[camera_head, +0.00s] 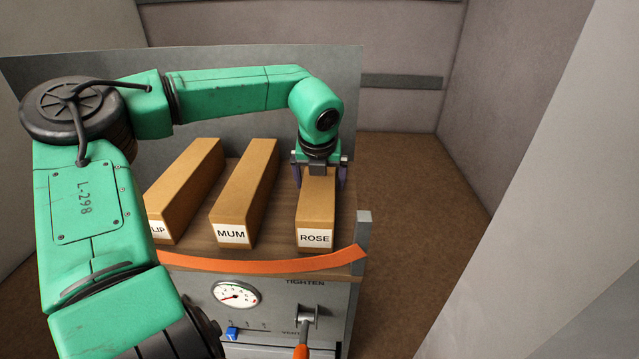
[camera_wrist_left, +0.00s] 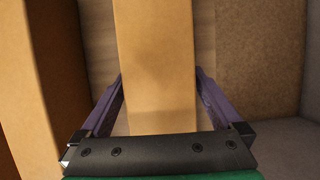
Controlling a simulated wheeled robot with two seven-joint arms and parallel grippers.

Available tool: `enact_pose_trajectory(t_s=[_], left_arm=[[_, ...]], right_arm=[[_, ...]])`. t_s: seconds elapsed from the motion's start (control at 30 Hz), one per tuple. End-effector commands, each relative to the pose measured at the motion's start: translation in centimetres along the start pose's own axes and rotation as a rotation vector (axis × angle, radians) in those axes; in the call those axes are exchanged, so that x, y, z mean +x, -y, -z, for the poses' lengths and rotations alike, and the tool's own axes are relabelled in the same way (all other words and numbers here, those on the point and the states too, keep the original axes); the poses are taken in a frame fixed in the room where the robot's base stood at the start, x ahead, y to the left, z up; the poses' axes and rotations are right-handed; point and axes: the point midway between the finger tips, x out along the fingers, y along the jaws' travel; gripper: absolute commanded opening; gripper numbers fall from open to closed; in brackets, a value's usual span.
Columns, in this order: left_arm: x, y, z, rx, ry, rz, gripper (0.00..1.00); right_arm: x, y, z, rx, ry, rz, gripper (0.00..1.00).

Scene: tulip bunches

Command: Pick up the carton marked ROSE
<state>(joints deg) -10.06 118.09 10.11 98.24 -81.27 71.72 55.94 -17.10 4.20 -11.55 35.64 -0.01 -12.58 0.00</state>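The carton marked ROSE (camera_head: 316,212) is a long tan box at the right end of a wooden shelf top, its white label facing me. My left gripper (camera_head: 319,182) is above its far part, pointing down, with one purple finger on each long side. In the left wrist view the carton (camera_wrist_left: 157,60) runs between the two fingers (camera_wrist_left: 160,82). The gripper looks open, with a small gap beside the carton in the head view. The carton rests on the wooden surface. My right gripper is not in view.
The MUM carton (camera_head: 245,195) and a carton labelled "LIP" in part (camera_head: 186,190) lie to the left. An orange strip (camera_head: 270,264) runs along the front edge. A grey post (camera_head: 363,228) stands at the right corner. Below are a dial (camera_head: 235,295) and a lever (camera_head: 304,325).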

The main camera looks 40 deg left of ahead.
Motion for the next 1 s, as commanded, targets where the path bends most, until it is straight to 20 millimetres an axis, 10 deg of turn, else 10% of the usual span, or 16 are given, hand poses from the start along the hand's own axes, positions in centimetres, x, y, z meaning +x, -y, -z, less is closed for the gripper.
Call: enact_pose_trajectory(t_s=[0.03, 0.27, 0.73, 1.0], left_arm=[[0.0, 0.0, 0.0, 0.0, 0.0, 0.0, 0.81], [0.0, 0.0, 0.0, 0.0, 0.001, 0.0, 0.0], [-1.6, 0.0, -0.8, -0.002, 0.008, 0.001, 0.0], [-9.0, 0.0, -3.9, -0.005, 0.012, -0.001, 0.0]], right_arm=[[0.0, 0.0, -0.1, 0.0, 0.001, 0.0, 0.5], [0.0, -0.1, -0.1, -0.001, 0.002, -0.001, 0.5], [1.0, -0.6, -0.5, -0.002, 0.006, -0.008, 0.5], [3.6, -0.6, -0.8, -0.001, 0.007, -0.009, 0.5]])
